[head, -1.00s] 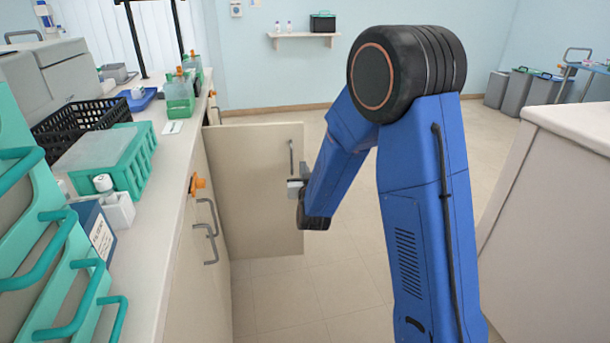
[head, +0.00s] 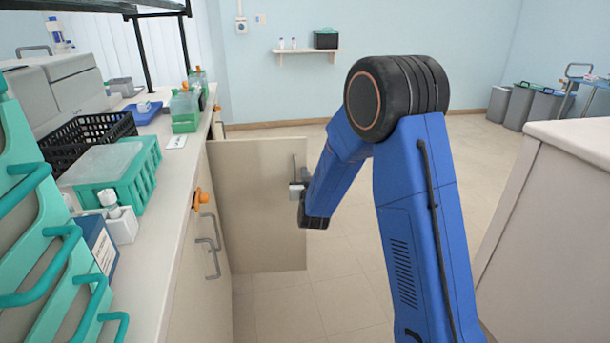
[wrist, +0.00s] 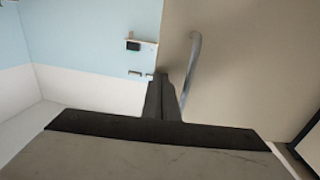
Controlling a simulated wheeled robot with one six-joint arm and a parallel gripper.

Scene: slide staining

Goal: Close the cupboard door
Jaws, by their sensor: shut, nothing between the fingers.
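The beige cupboard door (head: 250,210) stands wide open, sticking out from the bench front into the aisle. Its grey bar handle (head: 296,168) is near the door's free edge. In the head view my gripper (head: 297,188) is at that edge, beside the handle, partly hidden by my arm. In the wrist view the door (wrist: 245,70) fills the right side, with the handle (wrist: 192,65) next to the shut, empty fingers (wrist: 163,90). I cannot tell whether the fingers touch the door or handle.
The bench (head: 178,190) runs along the left, with green racks (head: 115,170), a black basket (head: 85,135) and orange knobs (head: 200,198) near its edge. Another counter (head: 560,190) stands at the right. The floor (head: 300,300) between is clear.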

